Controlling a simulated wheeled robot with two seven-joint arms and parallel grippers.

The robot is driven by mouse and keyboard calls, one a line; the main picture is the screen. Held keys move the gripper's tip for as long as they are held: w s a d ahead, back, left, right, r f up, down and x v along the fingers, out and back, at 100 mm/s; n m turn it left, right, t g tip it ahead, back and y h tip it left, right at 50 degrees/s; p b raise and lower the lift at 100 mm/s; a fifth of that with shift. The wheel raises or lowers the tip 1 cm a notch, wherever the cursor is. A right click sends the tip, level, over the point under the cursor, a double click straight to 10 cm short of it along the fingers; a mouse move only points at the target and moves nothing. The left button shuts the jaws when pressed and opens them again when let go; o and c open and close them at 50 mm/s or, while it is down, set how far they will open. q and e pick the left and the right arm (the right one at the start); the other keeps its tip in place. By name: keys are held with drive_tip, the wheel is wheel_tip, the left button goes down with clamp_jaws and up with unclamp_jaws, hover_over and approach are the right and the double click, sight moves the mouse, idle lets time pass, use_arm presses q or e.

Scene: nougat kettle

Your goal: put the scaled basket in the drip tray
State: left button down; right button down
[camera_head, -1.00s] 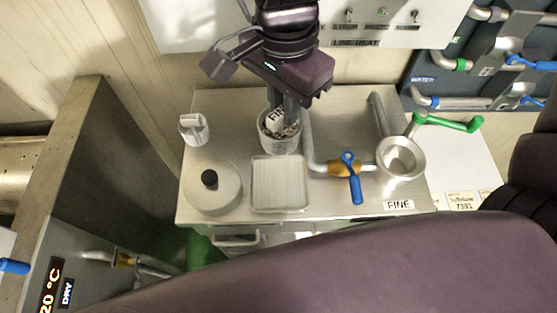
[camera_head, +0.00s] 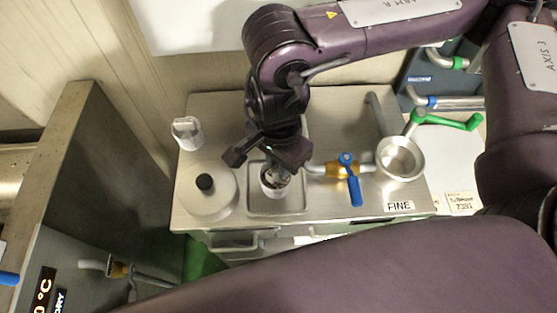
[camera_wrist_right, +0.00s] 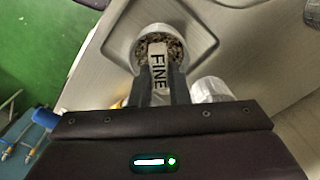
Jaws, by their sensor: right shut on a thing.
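The scaled basket (camera_head: 270,187) is a small round pale cup with speckled brown contents. It also shows in the wrist view (camera_wrist_right: 143,48), with an upright tag marked FINE (camera_wrist_right: 158,68). My right gripper (camera_head: 281,172) is above the basket, shut on this tag between its two fingers in the wrist view (camera_wrist_right: 161,80). The drip tray (camera_head: 262,208) is a shallow square metal tray; the basket is over its area. I cannot tell whether the basket touches the tray floor. The arm hides the tray's back part. My left gripper is not in view.
A round lid with a black knob (camera_head: 205,195) is just left of the tray. A white container (camera_head: 187,132) stands behind it. A blue-handled valve (camera_head: 350,180) and a metal funnel cup (camera_head: 400,158) are to the right. The counter's front edge is close to the tray.

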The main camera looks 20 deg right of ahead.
drive_tip(key=c, duration=1.8)
unclamp_jaws()
drive_tip(key=shift+f, duration=0.15)
drive_tip(key=o, duration=0.4)
wheel_tip(320, 180, up, 12)
drive_tip(key=shift+r, duration=0.25)
